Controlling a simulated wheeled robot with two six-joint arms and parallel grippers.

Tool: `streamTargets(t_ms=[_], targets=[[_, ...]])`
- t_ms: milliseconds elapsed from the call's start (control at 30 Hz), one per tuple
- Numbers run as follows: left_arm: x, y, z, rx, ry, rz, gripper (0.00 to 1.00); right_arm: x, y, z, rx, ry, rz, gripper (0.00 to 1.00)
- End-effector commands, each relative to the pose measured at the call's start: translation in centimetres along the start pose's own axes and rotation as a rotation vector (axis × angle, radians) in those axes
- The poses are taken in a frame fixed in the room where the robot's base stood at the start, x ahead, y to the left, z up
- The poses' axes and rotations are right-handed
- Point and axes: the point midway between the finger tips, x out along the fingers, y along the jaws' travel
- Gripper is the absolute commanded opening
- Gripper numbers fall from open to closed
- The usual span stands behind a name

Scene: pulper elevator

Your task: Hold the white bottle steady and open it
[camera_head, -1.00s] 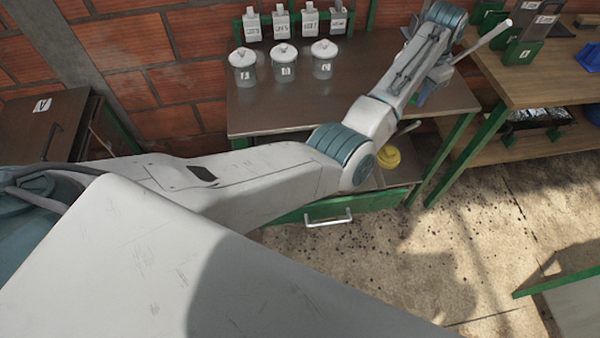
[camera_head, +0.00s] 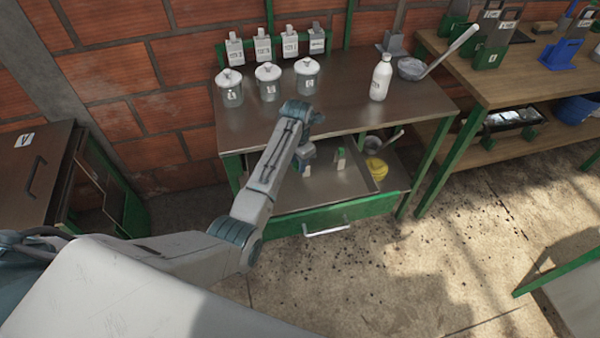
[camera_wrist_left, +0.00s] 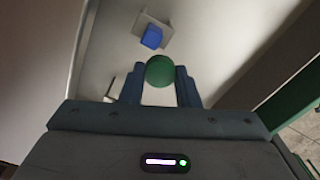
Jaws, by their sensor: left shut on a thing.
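The white bottle (camera_head: 381,80) stands upright on the metal table, toward its right end. A dark label mark shows on its side; I cannot tell whether its top is a cap. My left gripper (camera_head: 306,157) is well to the left of the bottle and lower, over the open drawer, apart from the bottle. In the left wrist view its fingers (camera_wrist_left: 160,86) are shut on a small green round thing (camera_wrist_left: 160,70). My right gripper is not in view.
Several lidded jars (camera_head: 268,84) stand on the table's left half. A bowl with a long handle (camera_head: 411,69) is right of the bottle. The open drawer (camera_head: 335,215) holds small items. A blue block (camera_wrist_left: 152,37) lies beyond the fingers in the wrist view.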

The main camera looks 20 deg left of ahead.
Motion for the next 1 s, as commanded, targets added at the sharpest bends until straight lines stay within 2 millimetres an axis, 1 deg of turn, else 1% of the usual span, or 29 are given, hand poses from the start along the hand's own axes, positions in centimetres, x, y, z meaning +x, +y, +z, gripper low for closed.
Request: streamTargets(t_ms=[33, 233, 433, 500, 867, 900, 1000], targets=[[0.7, 0.0, -0.1, 0.0, 0.003, -0.002, 0.01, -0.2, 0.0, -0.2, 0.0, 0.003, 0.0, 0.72], [2.7, 0.0, 0.0, 0.0, 0.002, -0.001, 0.01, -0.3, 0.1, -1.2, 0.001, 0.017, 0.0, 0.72], [5.5, 0.0, 0.0, 0.0, 0.002, -0.001, 0.01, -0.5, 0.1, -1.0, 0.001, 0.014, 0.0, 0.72], [5.9, 0.0, 0.0, 0.0, 0.0, 0.0, 0.01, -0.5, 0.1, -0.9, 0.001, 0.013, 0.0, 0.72], [6.3, 0.0, 0.0, -0.001, 0.0, 0.0, 0.01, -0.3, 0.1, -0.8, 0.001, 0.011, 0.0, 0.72], [6.3, 0.0, 0.0, -0.001, 0.0, 0.0, 0.32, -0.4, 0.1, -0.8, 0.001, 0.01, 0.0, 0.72], [6.2, 0.0, 0.0, -0.001, 0.0, 0.0, 0.5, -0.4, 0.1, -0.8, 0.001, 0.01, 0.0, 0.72]])
